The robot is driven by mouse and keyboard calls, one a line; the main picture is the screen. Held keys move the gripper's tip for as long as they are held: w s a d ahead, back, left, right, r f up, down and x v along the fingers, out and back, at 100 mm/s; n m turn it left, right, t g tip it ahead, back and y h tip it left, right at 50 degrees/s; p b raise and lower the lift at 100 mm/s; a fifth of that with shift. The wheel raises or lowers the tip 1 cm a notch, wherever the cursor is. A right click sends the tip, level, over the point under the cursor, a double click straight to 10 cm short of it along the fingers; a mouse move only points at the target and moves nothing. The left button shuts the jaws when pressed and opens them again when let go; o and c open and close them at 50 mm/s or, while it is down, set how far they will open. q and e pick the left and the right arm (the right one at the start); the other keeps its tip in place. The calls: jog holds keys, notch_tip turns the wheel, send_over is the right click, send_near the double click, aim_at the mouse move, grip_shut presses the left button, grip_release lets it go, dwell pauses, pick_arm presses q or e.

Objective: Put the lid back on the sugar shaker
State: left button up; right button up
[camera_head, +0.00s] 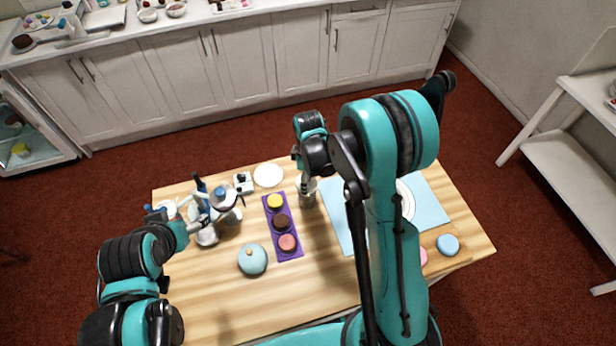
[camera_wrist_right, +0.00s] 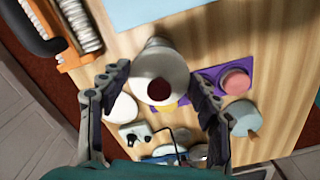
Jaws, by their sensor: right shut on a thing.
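My right gripper (camera_head: 306,180) is over the back middle of the table. In the right wrist view its fingers (camera_wrist_right: 160,84) are on both sides of a pale cylinder (camera_wrist_right: 158,58), with a dark round opening at its near end, and it is shut on it. The cylinder looks like the sugar shaker; in the head view it shows as a greyish upright shape (camera_head: 307,198) below the gripper. My left gripper (camera_head: 218,208) is at the left of the table, among pale and blue items. Its fingers are too small and covered to read. I cannot make out the lid for certain.
A purple tray (camera_head: 270,224) holds yellow, brown and pink round cakes. A pale blue domed thing (camera_head: 252,260) stands in front. A white disc (camera_head: 268,175) and a small white-and-black thing (camera_head: 243,183) are behind. A blue mat (camera_head: 430,207) lies right. The front middle is clear.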

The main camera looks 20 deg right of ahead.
jog(key=shift+f, duration=0.3)
jog(key=shift+f+b, duration=0.4)
jog(key=shift+b, duration=0.6)
dwell(1.5)
jog(key=shift+f+b, duration=0.8)
jog(key=shift+b, duration=0.3)
dwell(1.3)
jog(key=o, duration=0.9)
jog(key=o, duration=0.3)
jog(key=shift+r, duration=0.2)
